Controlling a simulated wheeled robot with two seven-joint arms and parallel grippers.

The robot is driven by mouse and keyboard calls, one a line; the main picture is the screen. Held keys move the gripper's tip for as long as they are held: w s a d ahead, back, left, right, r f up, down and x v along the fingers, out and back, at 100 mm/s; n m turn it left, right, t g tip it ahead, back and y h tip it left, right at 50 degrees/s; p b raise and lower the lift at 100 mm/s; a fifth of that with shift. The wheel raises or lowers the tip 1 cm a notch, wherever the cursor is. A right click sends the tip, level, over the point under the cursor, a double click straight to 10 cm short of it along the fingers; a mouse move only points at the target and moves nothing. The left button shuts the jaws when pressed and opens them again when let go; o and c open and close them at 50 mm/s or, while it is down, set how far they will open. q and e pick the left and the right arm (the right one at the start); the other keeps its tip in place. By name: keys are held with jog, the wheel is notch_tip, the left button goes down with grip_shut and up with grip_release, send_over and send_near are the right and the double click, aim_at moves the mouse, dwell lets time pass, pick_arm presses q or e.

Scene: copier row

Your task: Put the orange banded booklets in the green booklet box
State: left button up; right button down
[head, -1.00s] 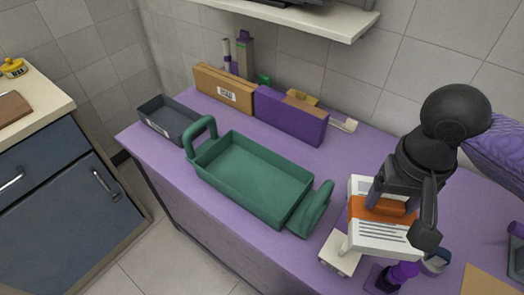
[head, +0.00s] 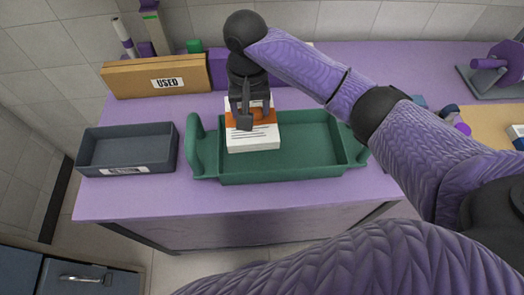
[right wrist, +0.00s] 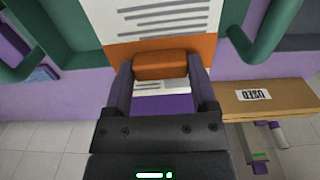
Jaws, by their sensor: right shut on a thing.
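The booklets (head: 252,140) are a white stack with printed lines and an orange band across it. My right gripper (head: 254,112) is shut on them at the orange band. The right wrist view shows the white cover (right wrist: 165,18) and the orange band (right wrist: 160,62) between the fingers (right wrist: 163,92). The green booklet box (head: 290,176) is an open tray with a looped handle at each end. The held booklets are over its left half and hide part of its inside; I cannot tell whether they touch its floor. My left gripper is not in view.
A dark grey tray (head: 128,152) stands left of the green box. A cardboard box labelled USED (head: 150,82) and a purple box (head: 217,68) stand behind. A purple device (head: 492,66) is at the far right. The purple table is clear in front of the green box.

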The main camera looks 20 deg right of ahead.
notch_tip(320, 180, down, 12)
jog(key=b, duration=0.5)
jog(key=shift+a+r, duration=0.1)
jog(key=shift+r, duration=0.1)
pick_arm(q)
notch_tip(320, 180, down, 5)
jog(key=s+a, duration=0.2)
pick_arm(e)
grip_release()
notch_tip(320, 180, up, 12)
jog(key=p, duration=0.5)
jog(key=shift+p, duration=0.4)
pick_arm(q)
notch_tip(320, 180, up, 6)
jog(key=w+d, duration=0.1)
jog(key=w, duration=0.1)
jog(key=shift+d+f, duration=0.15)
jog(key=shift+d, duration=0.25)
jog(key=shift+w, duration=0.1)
